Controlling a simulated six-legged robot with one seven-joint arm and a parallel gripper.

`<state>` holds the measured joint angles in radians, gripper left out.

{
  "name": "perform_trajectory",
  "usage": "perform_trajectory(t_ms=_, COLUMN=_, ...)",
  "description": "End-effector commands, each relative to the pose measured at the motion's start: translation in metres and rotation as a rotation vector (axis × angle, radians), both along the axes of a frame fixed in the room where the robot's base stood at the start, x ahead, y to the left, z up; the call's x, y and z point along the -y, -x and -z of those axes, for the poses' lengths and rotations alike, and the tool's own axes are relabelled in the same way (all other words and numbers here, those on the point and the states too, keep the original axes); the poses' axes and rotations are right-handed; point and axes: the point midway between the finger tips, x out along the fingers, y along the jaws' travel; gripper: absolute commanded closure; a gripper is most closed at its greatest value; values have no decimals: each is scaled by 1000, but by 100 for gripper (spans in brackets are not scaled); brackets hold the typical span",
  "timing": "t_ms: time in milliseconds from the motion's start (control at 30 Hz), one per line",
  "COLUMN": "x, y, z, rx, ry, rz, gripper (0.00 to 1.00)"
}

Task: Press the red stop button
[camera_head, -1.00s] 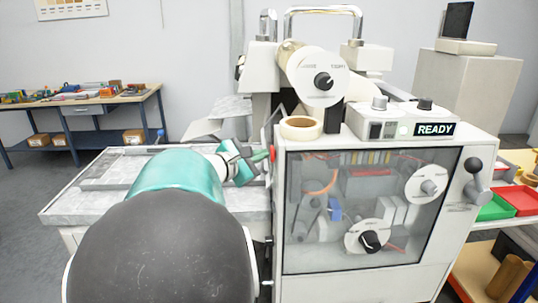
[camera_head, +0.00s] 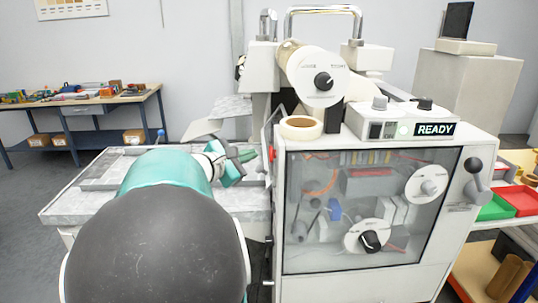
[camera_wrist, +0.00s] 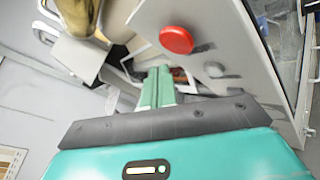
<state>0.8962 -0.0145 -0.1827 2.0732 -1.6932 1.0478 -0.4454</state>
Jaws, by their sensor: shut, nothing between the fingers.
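The red stop button (camera_wrist: 177,40) is a round red disc on a light grey panel, up and right of my fingertips in the wrist view. In the head view it shows edge-on as a small red spot (camera_head: 272,154) on the left side of the machine (camera_head: 390,275). My gripper (camera_wrist: 158,72) has its green fingers shut and empty. In the head view my gripper (camera_head: 250,156) is just left of the button, with a small gap between. My teal and black arm hides part of the grey bed below.
The machine's top holds a tape roll (camera_head: 301,127) and a display (camera_head: 435,129) reading READY. The grey bed (camera_head: 80,196) lies left of the machine, beneath my arm. A workbench (camera_head: 150,92) stands far left. Red and green bins (camera_head: 516,200) are at right.

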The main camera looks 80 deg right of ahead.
Motion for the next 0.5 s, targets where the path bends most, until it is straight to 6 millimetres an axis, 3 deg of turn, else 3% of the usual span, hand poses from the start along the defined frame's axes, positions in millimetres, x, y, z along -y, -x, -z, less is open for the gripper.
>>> perform_trajectory(t_ms=300, x=-6, y=-29, z=0, rx=1, ry=-1, rz=-2, gripper=100)
perform_trajectory(t_ms=500, x=-8, y=-36, z=0, rx=2, ry=-1, rz=0, gripper=100)
